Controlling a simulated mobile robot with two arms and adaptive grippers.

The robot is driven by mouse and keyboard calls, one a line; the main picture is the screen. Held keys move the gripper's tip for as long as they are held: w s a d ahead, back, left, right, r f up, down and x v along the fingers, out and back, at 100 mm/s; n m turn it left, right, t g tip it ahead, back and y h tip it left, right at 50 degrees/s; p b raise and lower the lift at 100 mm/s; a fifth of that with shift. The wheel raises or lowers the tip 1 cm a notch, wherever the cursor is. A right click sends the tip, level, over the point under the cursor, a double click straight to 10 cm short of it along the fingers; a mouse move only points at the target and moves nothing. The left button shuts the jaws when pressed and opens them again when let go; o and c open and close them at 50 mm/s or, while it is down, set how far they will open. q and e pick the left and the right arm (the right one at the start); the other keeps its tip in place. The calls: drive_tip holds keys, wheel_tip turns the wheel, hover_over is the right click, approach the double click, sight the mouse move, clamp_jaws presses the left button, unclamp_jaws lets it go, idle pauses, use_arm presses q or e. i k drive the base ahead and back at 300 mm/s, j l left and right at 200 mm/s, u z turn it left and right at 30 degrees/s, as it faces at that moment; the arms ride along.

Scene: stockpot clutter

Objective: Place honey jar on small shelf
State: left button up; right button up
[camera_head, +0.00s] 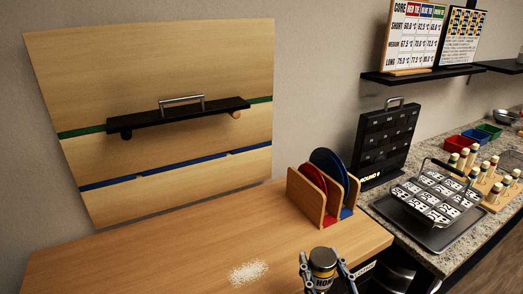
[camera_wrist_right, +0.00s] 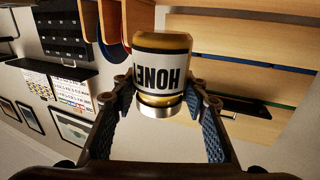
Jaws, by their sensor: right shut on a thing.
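My right gripper (camera_head: 322,265) is shut on the jar, one finger on each side. In the right wrist view, the jar (camera_wrist_right: 162,68) sits between the two finger pads, its label lettering upside down in the picture. A small black shelf (camera_head: 180,115) with a metal handle is mounted on the wooden wall panel, up and left of the jar and apart from it. My left gripper is not in view.
White grains (camera_head: 248,271) lie on the wooden counter (camera_head: 190,250). A wooden rack (camera_head: 305,196) with red and blue discs stands behind the jar. To the right are a black rack (camera_head: 384,142), a tray (camera_head: 425,213) and several bottles. Another black shelf (camera_head: 420,76) holds signs.

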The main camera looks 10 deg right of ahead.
sight(224, 102)
drive_tip(key=u, duration=0.35)
drive_tip(key=l+u, duration=0.15)
drive_tip(key=u, duration=0.6)
drive_tip(key=k+l, duration=0.15)
drive_tip(key=l, duration=0.25)
drive_tip(key=k+l, duration=0.2)
drive_tip(key=l, duration=0.2)
drive_tip(key=k+l, duration=0.15)
drive_tip(key=l, duration=0.25)
drive_tip(key=u, duration=0.05)
